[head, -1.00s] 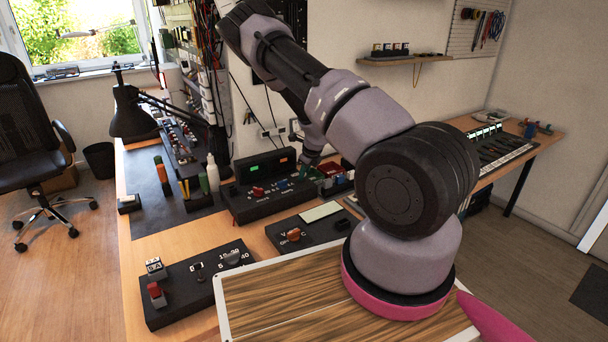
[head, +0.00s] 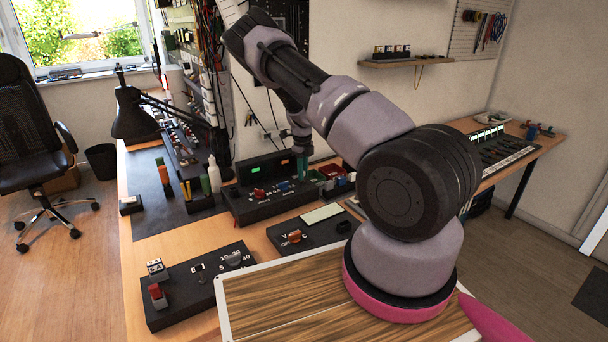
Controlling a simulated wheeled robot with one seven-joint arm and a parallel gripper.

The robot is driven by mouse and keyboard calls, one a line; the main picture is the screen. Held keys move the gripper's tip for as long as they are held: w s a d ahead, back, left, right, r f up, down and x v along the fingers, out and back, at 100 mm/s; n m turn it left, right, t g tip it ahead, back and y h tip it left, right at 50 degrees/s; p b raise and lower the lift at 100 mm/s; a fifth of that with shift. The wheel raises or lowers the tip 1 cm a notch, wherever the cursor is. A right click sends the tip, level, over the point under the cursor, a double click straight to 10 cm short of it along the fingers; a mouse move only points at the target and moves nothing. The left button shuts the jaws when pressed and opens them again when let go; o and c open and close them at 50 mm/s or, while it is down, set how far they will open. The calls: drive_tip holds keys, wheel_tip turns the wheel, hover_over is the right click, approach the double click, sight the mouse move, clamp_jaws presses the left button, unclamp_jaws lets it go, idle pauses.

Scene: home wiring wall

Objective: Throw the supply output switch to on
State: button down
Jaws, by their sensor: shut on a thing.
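The supply (head: 247,211) is a black box with a sloped panel in the middle of the bench. It has a green and an orange display, a red knob (head: 258,193) and a blue knob (head: 283,186). My gripper (head: 301,172), with teal fingers, points down at the right end of the supply's panel. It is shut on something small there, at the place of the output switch. The switch itself is hidden by the fingers, so its position cannot be told.
A black meter box (head: 318,234) with an orange knob is in front of the supply. Another black box (head: 199,288) with a red switch is at the front left. Small coloured bins (head: 335,172) stand close to the gripper's right. A white bottle (head: 214,175) stands left of the supply.

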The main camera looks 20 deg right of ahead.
drive_tip(key=g, duration=0.1)
drive_tip(key=w+g, duration=0.1)
drive_tip(key=g, duration=0.1)
drive_tip(key=shift+w+f+h, duration=0.15)
drive_tip(key=shift+w+h, duration=0.05)
drive_tip(key=shift+h, duration=0.1)
drive_tip(key=shift+w+a+f+g+h, duration=0.15)
drive_tip(key=shift+w+g, duration=0.1)
drive_tip(key=shift+g, duration=0.55)
drive_tip(key=shift+w+a+g+h, duration=0.15)
drive_tip(key=shift+w+g, duration=0.1)
drive_tip(key=shift+g, duration=0.55)
drive_tip(key=c, duration=0.8)
unclamp_jaws()
wheel_tip(320, 180, up, 10)
